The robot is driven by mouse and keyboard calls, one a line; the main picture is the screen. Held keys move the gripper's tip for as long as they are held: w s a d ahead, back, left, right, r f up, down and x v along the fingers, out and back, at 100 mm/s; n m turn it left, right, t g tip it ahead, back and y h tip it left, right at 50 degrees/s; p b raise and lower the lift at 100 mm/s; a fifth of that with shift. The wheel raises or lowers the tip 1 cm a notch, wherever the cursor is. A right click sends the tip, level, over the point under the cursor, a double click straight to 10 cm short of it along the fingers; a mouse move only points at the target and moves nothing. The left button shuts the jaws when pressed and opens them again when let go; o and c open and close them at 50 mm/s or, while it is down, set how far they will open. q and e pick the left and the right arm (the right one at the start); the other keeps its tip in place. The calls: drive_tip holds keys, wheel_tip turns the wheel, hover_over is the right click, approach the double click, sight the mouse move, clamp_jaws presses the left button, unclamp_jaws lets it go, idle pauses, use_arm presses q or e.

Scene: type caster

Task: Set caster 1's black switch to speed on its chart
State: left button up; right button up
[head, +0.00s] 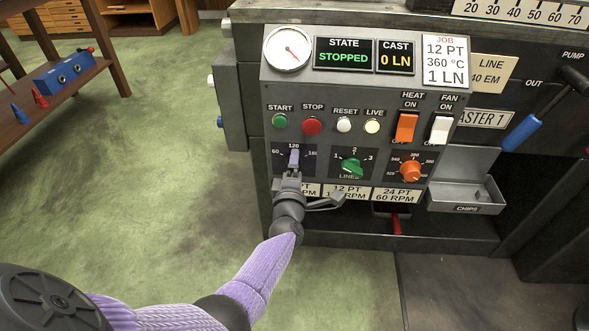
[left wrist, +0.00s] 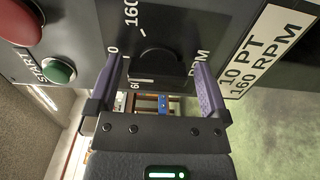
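The black switch (left wrist: 158,62) shows in the left wrist view as a dark round knob between my left gripper's fingers. In the head view the gripper covers it; its dial plate (head: 275,163) carries 60, 120 and 180. My left gripper (left wrist: 155,66) is open, with one finger on each side of the knob; I cannot tell whether they touch it. In the head view my left gripper (head: 293,158) stands at the dial. I cannot clearly read the switch's setting. The chart plates below include a 12 PT plate (head: 346,191), partly covered, and a 24 PT 60 RPM plate (head: 397,195). My right gripper is not in view.
The job card (head: 445,60) reads 12 PT, 360 °C, 1 LN. The green lines knob (head: 352,167) and orange heat knob (head: 411,170) sit right of the dial. START (head: 280,121) and STOP (head: 312,126) buttons are above. A chips tray (head: 465,195) projects at right.

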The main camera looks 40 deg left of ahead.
use_arm(q)
drive_tip(key=p+v, duration=0.4)
drive_tip(key=v, duration=0.6)
drive_tip(key=shift+p, duration=0.35)
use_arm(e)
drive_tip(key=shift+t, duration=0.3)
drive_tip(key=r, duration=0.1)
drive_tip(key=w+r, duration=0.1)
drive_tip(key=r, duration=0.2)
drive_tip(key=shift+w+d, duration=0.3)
